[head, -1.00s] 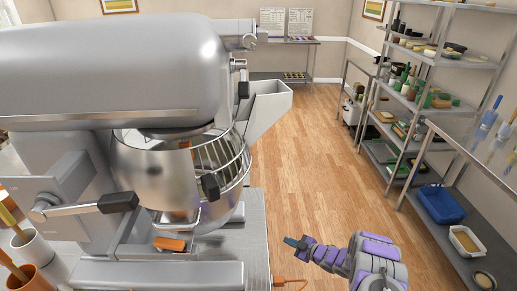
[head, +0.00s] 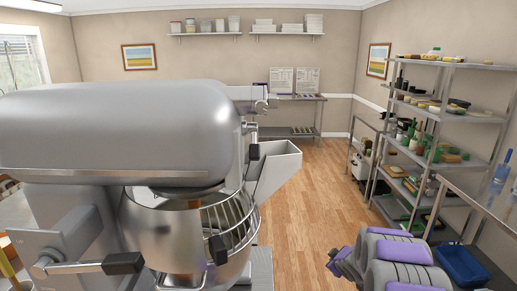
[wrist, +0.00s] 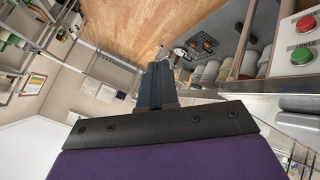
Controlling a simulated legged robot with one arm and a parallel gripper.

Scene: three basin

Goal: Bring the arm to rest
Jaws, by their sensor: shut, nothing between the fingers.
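My arm shows grey and purple at the lower right of the head view, raised beside the mixer and over the floor. Its fingertips cannot be made out there. In the wrist view my gripper (wrist: 158,70) has its dark fingers together, with nothing between them. The fingers point toward the wooden floor (wrist: 150,30), and nothing is seen touching them.
A large grey stand mixer (head: 110,130) with a wire bowl guard (head: 230,222) fills the left. Steel shelves (head: 445,118) with bottles and food stand at the right, near a blue bin (head: 462,262). The floor (head: 325,190) between is clear.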

